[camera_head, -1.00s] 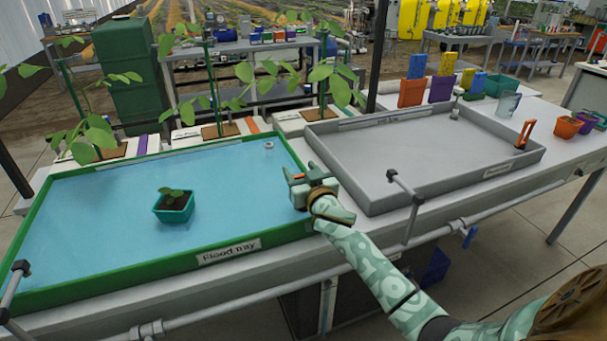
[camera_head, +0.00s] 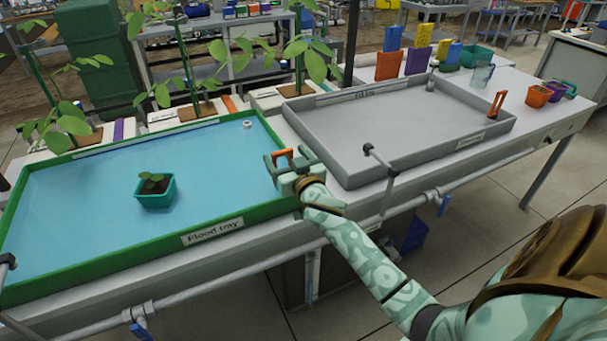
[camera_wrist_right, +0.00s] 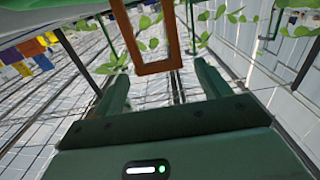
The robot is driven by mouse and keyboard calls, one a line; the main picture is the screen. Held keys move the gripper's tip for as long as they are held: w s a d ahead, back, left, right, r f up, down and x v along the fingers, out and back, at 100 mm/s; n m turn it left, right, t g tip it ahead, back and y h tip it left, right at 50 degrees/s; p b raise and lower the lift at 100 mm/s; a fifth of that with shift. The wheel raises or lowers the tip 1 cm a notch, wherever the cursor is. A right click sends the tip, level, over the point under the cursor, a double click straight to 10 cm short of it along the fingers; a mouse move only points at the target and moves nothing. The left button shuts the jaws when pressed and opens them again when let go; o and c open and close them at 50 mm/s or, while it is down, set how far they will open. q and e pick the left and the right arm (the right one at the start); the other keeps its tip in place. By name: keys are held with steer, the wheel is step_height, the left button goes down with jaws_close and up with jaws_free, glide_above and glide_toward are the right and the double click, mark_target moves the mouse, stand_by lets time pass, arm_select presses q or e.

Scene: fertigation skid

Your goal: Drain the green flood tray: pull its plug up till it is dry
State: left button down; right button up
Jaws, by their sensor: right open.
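The green flood tray (camera_head: 120,258) holds a sheet of blue water (camera_head: 85,190). An orange-red loop handle (camera_head: 284,153), apparently the plug's, stands at its right end; the plug itself is hidden. My right gripper (camera_head: 280,164) is at that end, close to the handle. In the right wrist view the loop handle (camera_wrist_right: 157,68) stands upright ahead of the open fingers (camera_wrist_right: 162,82) and in line with the gap between them; I cannot tell whether they touch it. My left gripper is out of view.
A teal pot with a seedling (camera_head: 155,192) and a small pale fitting (camera_head: 249,124) are in the flood tray. A grey tray (camera_head: 400,163) with its own orange handle (camera_head: 497,103) stands to the right. A post with a bar (camera_head: 385,180) rises at the bench's front edge.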

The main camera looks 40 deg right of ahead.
steer(key=p+v, duration=0.2)
steer(key=v, duration=0.9)
steer(key=shift+s, duration=0.2)
steer(key=s+a+f+n+g, duration=0.1)
steer(key=f, duration=0.5)
steer(key=s+f+n+g+y, duration=0.1)
steer(key=f, duration=0.5)
steer(key=s+a+f+n+g+y, duration=0.1)
steer(key=f+g, duration=0.1)
steer(key=f, duration=0.4)
steer(key=shift+a+f, duration=0.3)
steer(key=s+a+f+n+g+y, duration=0.1)
steer(key=s+a+f+g, duration=0.15)
steer(key=s+f, duration=0.45)
steer(key=s+a+f+n+g+y, duration=0.1)
steer(key=s+a+f+g, duration=0.3)
steer(key=f, duration=0.6)
steer(key=s+f+g, duration=0.2)
steer(key=s+f, duration=0.2)
steer(key=s, duration=0.7)
steer(key=s+f+n+g, duration=0.1)
steer(key=s+f, duration=0.3)
steer(key=s, duration=0.8)
steer(key=s+f+g, duration=0.4)
steer(key=s, duration=0.8)
steer(key=shift+s+a+f+n, duration=0.2)
steer(key=shift+a+f+n, duration=0.1)
steer(key=shift+f, duration=0.1)
